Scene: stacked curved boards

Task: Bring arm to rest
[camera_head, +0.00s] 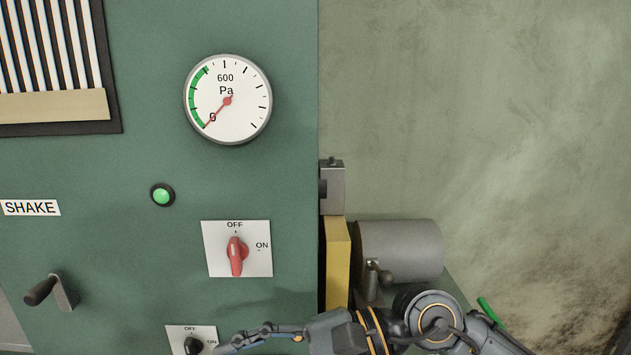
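My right arm comes in from the lower right, in front of the green machine panel (120,165). Its gripper (228,345) points left at the bottom edge, beside a small black knob (193,345) on a white OFF/ON plate. The fingers show side-on and are partly cut off, so I cannot tell their opening or whether they touch the knob. Nothing held is visible. My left gripper is not in view.
A red rotary switch (236,257) stands nearly upright on its OFF/ON plate. Above are a green button (162,195) and a round gauge (228,100), needle near 0. A crank handle (50,291) juts out left. A grey cylinder (400,250) sits behind my arm.

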